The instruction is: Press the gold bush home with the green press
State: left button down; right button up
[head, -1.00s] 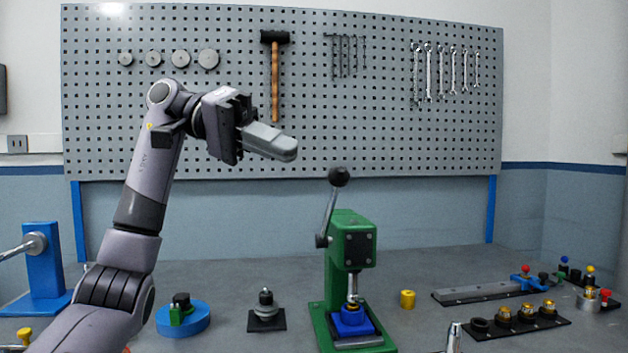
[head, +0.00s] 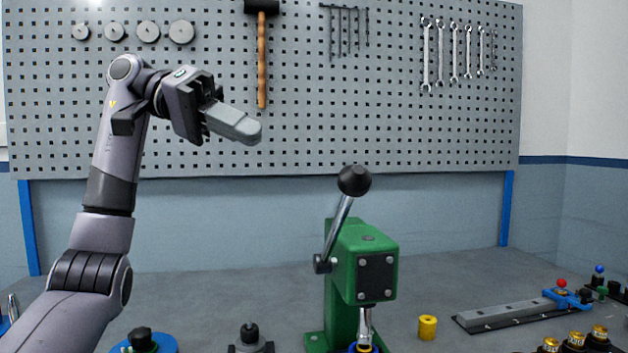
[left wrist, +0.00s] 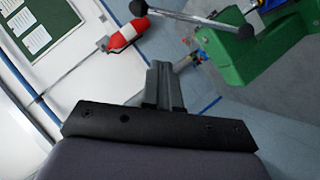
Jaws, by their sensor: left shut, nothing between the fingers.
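The green press (head: 350,275) stands on the bench right of centre. Its lever (head: 337,228) is raised, with a black knob (head: 354,180) on top. Below the ram (head: 365,322), a blue holder with a gold rim (head: 363,348) shows only partly, cut off by the frame's lower edge. I cannot tell how deep the gold bush sits. My left gripper (head: 248,130) is shut and empty, up in front of the pegboard, left of and above the knob, apart from it. The left wrist view shows its closed fingers (left wrist: 165,85), with the press (left wrist: 245,50) and lever beyond. My right gripper is out of view.
A yellow cylinder (head: 427,327) stands right of the press. Several gold-topped parts (head: 577,339) are at the lower right, near a grey rail (head: 505,313). Black-topped fixtures (head: 250,335) stand at the left front. The left wrist view shows a red extinguisher (left wrist: 125,38).

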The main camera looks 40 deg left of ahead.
pick_arm(q)
jog(key=b, duration=0.3)
send_over(336, 231)
jog(key=s+a, duration=0.1)
jog(key=s, duration=0.1)
notch_tip(336, 231, down, 7)
jog(key=shift+r, duration=0.15)
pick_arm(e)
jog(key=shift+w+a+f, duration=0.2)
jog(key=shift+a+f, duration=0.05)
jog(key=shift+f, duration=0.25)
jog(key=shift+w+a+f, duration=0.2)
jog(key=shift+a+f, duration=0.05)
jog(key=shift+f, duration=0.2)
